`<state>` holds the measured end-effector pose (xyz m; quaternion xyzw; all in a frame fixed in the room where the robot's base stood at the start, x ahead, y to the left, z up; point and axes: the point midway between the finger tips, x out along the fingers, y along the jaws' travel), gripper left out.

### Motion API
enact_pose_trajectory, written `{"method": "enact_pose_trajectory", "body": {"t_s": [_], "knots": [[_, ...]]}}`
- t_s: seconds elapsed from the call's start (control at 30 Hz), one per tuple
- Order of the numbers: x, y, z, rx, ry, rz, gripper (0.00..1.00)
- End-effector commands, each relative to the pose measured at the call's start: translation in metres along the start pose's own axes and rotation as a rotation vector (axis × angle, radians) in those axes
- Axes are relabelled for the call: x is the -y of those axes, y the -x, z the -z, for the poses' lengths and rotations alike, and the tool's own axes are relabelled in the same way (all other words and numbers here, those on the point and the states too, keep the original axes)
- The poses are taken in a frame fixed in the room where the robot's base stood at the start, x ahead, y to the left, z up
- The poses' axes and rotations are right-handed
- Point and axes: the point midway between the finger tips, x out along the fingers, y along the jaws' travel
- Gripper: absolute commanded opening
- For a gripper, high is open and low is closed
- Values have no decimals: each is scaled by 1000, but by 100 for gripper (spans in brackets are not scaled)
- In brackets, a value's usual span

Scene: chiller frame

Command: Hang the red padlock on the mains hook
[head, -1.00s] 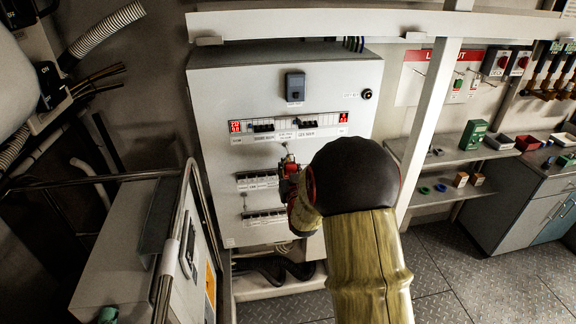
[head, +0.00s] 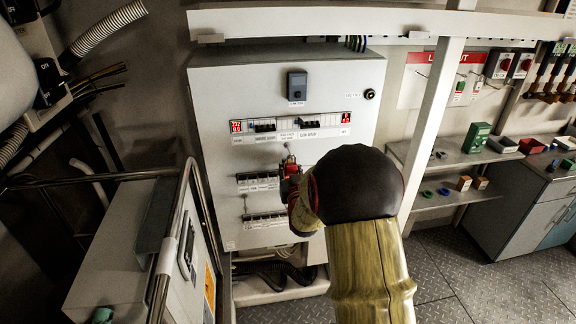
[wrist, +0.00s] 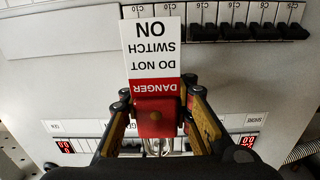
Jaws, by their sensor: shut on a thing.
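My gripper (wrist: 157,110) is shut on the red padlock (wrist: 155,128), with a finger on each side of it. The padlock's silver shackle (wrist: 158,147) shows below its body in the wrist view. A red and white danger tag (wrist: 154,55) lies against it, its text upside down in that view. In the head view my gripper (head: 289,172) is in front of the grey cabinet (head: 220,80), below the upper breaker row. My arm partly hides it there. I cannot make out the mains hook, nor whether the shackle touches anything.
The cabinet front has breaker rows (head: 257,183) and red displays (head: 236,127). A white upright post (head: 430,130) stands right of my arm. A metal rail (head: 200,190) and a grey box (head: 120,250) are at left. A shelf (head: 455,155) with small items is at right.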

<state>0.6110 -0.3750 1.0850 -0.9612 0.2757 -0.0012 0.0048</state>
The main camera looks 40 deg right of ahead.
Motion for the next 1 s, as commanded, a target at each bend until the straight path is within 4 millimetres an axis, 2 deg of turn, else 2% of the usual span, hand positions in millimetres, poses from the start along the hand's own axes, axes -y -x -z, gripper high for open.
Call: {"method": "enact_pose_trajectory", "body": {"t_s": [0.2, 0.23, 0.8, 1.0], "knots": [[0, 0, 1, -1, 0, 0, 0], [0, 0, 1, -1, 0, 0, 16], [0, 0, 0, 0, 0, 0, 48], [0, 0, 0, 0, 0, 0, 49]]}}
